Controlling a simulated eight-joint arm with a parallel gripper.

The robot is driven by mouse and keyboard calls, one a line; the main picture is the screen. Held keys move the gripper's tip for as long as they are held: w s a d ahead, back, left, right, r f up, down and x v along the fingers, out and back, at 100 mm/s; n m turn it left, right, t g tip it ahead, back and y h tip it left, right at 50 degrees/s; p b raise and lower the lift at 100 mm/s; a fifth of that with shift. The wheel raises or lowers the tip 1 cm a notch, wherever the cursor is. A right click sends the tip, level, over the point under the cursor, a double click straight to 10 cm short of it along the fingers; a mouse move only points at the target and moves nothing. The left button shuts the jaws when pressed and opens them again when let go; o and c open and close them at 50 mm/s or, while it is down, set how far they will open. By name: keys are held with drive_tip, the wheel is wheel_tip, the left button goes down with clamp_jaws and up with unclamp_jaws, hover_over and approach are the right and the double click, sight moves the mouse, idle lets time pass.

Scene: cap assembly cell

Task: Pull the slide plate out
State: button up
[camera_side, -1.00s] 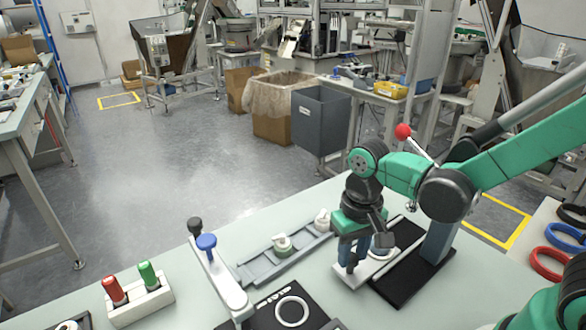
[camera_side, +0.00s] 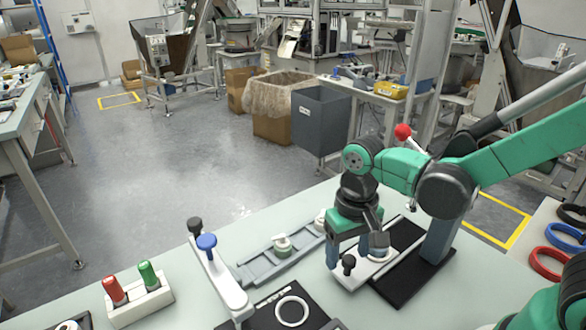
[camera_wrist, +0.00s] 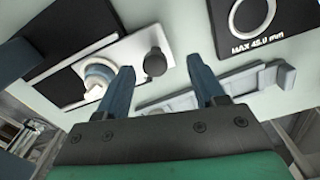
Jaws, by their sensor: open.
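The slide plate (camera_side: 381,279) is a pale metal plate on a black base under the press, with a dark round knob (camera_side: 348,263) at its near left end. In the wrist view the plate (camera_wrist: 134,45) carries a white and grey round part (camera_wrist: 98,74), partly hidden by a finger. My gripper (camera_side: 355,250) is open above the knob end, its blue fingers pointing down. In the wrist view the knob (camera_wrist: 155,63) appears between the fingertips (camera_wrist: 160,65), not gripped. I cannot tell whether a finger touches it.
The press has a black base (camera_side: 412,281), a blue-grey column and a red-balled lever (camera_side: 403,131). A grey rail (camera_side: 262,266) with white parts lies left of my gripper. A black gauge plate with a ring (camera_side: 292,311) and a blue-knobbed lever device (camera_side: 226,284) stand nearer the front left.

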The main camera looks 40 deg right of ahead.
sight(358, 264)
drive_tip(key=shift+r, duration=2.4)
drive_tip(key=shift+d+r+n+t, duration=0.5)
drive_tip(key=shift+d+t, duration=0.25)
drive_tip(key=shift+t, duration=0.45)
drive_tip(key=shift+d+r+n+t, duration=0.35)
drive_tip(key=shift+d+r+t, duration=0.4)
drive_tip(key=shift+t, duration=0.45)
drive_tip(key=shift+d+r+n+t, duration=0.45)
drive_tip(key=shift+d+t, duration=0.35)
drive_tip(key=shift+t, duration=0.4)
